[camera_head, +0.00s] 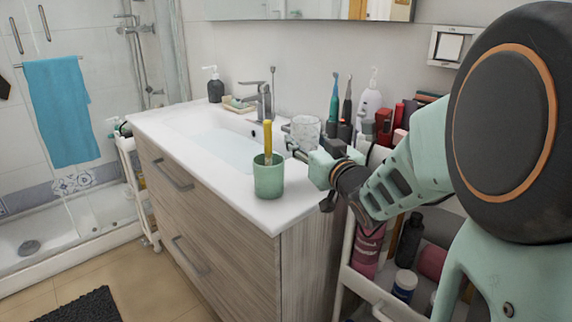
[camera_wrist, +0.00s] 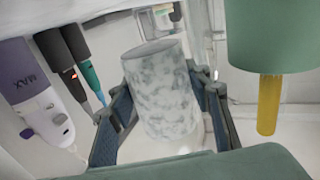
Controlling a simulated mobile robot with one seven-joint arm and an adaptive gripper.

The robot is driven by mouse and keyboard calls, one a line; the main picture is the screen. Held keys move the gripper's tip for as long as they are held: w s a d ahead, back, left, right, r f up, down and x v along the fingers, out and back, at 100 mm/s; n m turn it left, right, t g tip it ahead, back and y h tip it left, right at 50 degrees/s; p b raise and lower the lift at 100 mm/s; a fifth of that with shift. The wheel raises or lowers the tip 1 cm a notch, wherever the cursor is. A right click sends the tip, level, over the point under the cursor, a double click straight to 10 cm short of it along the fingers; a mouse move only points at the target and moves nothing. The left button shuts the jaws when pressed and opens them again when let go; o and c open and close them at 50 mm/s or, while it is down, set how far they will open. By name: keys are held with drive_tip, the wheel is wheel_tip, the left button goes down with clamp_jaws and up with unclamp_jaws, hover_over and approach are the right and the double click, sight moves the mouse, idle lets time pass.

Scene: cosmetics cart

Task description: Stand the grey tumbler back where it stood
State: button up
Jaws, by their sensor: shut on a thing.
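The grey tumbler (camera_head: 306,131) is pale with a mottled pattern. In the head view it is at the right end of the washbasin top, behind and right of the green cup (camera_head: 269,178). My gripper (camera_head: 297,141) is shut on it, with a finger on either side. The wrist view shows the tumbler (camera_wrist: 163,92) between the two fingers of my gripper (camera_wrist: 166,85), slightly tilted in that picture. Its lower part in the head view is partly hidden by my gripper, and I cannot tell whether it touches the counter.
The green cup holds a yellow toothbrush (camera_head: 267,138) close to my gripper. Two electric toothbrushes (camera_head: 334,105) and a white pump bottle (camera_head: 369,100) stand just right of the tumbler. The tap (camera_head: 262,98) is to its left. The counter's front left (camera_head: 205,165) is clear.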

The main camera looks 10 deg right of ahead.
drive_tip(key=shift+f+b, duration=0.75)
drive_tip(key=shift+f, duration=2.05)
drive_tip(key=shift+f, duration=0.2)
drive_tip(key=o, duration=1.1)
drive_tip(key=shift+r, duration=0.1)
